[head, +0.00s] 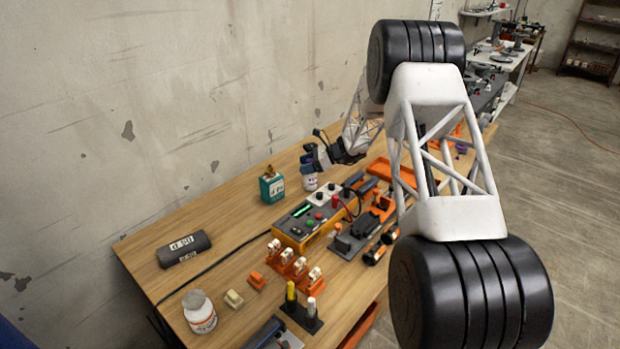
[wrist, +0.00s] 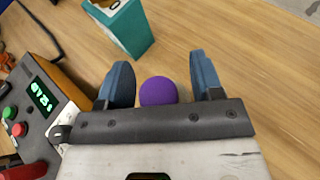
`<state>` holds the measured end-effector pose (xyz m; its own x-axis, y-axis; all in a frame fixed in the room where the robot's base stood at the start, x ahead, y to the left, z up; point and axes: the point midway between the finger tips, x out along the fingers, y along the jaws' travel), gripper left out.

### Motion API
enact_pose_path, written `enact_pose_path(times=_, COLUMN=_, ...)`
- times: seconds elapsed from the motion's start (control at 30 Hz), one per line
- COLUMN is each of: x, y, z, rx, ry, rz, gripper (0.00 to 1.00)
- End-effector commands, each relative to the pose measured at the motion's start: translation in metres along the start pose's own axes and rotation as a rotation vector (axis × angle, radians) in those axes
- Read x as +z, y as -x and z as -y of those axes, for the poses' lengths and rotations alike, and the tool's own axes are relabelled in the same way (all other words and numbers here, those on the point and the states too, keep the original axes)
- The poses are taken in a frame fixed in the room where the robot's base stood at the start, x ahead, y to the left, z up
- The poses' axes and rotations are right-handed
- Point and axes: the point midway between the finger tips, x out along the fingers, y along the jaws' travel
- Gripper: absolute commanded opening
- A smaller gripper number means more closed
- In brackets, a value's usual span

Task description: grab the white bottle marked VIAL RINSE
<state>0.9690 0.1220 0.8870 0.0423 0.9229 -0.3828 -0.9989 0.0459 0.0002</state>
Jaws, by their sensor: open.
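A small white bottle (head: 310,182) stands on the bench under my gripper (head: 314,153) in the head view. Its marking is too small to read. In the wrist view a round purple top (wrist: 158,91) shows between the two blue fingers of my gripper (wrist: 162,82); the body below it is hidden. The fingers are apart, one on each side of the purple top, with gaps visible.
A teal box-shaped container (head: 271,187) stands close by; it also shows in the wrist view (wrist: 125,27). A yellow and grey control box (head: 305,222) with buttons is close on the other side. Bench behind the gripper is clear.

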Motion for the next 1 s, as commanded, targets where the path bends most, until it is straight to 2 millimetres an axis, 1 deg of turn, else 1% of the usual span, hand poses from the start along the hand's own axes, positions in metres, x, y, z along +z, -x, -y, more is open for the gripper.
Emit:
enact_pose_path(times=0.3, x=0.0000, y=0.0001, z=0.0000, rx=0.000, ry=0.000, rz=0.000, gripper=0.60)
enact_pose_path(times=0.7, x=-0.0005, y=0.0000, z=-0.0002, rx=0.000, ry=0.000, rz=0.000, gripper=0.00)
enact_pose_path(times=1.0, x=-0.0008, y=0.0000, z=-0.0003, rx=0.001, ry=-0.001, rz=0.000, gripper=0.00)
